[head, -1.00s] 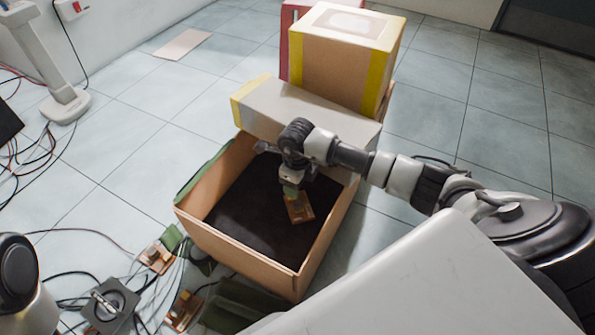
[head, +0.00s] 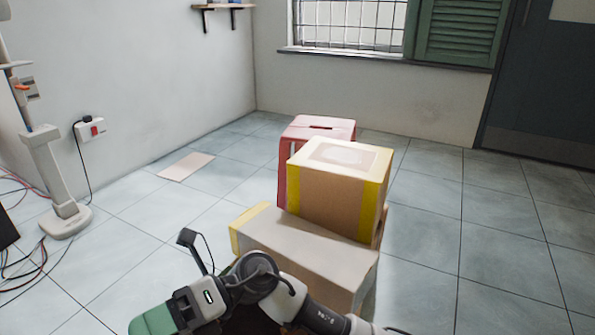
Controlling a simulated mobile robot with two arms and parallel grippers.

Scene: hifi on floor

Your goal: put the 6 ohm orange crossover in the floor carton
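My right arm comes in from the bottom, and its gripper (head: 172,314) is raised close to the camera at the lower left. A green part shows at its end. Its fingertips are not clear, so I cannot tell whether it is open or shut. The crossover is not visible in the current view. The open floor carton is almost wholly hidden behind my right arm and below the picture's lower edge; its contents cannot be seen. My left gripper is not in view.
A long, closed carton (head: 300,245) with yellow tape lies in front of a taller taped box (head: 338,190). A red stool (head: 316,128) stands behind. A white stand (head: 58,185) and cables are at left. Tiled floor (head: 440,225) is clear at right.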

